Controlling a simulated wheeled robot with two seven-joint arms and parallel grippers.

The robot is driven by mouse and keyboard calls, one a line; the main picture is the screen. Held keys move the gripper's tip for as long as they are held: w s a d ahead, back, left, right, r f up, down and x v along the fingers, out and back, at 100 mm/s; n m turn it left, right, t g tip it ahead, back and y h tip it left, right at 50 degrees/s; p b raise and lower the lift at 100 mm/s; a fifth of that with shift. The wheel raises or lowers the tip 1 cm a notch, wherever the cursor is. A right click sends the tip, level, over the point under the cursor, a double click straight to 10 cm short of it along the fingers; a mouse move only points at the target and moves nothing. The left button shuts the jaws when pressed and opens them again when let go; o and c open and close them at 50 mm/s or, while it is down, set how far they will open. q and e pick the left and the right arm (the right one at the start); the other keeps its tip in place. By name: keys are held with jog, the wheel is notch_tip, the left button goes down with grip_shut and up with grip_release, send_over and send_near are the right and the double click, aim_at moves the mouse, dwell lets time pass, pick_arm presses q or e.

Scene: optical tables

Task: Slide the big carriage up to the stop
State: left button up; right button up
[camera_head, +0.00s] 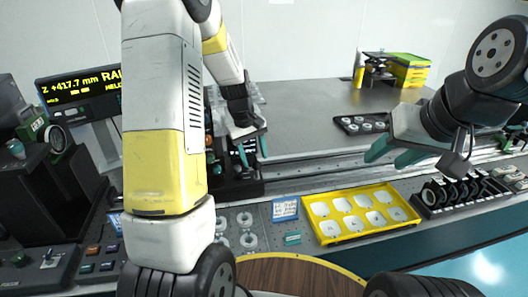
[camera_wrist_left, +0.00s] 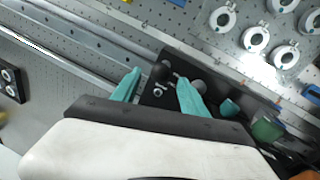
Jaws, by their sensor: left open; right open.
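The big carriage (camera_head: 238,188), a dark block on the long metal rail (camera_head: 330,160), is partly hidden behind my left arm in the head view. In the left wrist view its black plate (camera_wrist_left: 180,67) carries a dark round knob and screws. My left gripper (camera_head: 253,150) is over the carriage, pointing down, with its teal fingers apart. In the left wrist view the open fingers (camera_wrist_left: 158,92) straddle part of the plate near the knob; I cannot tell if they touch it. My right gripper (camera_head: 390,155) is open and empty above the rail, further right. I cannot make out the stop.
A yellow tray (camera_head: 327,236) of white pieces and a black rack (camera_head: 428,205) of round optics stand in front of the rail. A dark tray (camera_head: 340,124) lies behind it. A display (camera_head: 82,88) reads "Z +417.7 mm". The rail between my grippers looks clear.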

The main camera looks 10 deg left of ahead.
pick_arm(q)
jog(key=r, duration=0.5)
jog(key=shift+s+a, duration=0.25)
jog(key=shift+a, duration=0.15)
jog(key=shift+w+d+f+n+g+y, duration=0.25)
jog(key=shift+w+d+n+g+y, duration=0.35)
jog(key=shift+d+n+g, duration=0.25)
notch_tip(320, 180, down, 7)
jog(key=n+g+y, duration=0.1)
jog(key=n, duration=0.1)
jog(key=shift+f+n+y, duration=0.15)
jog(key=shift+n+y, duration=0.2)
jog(key=shift+y, duration=0.05)
grip_shut()
dwell(0.7)
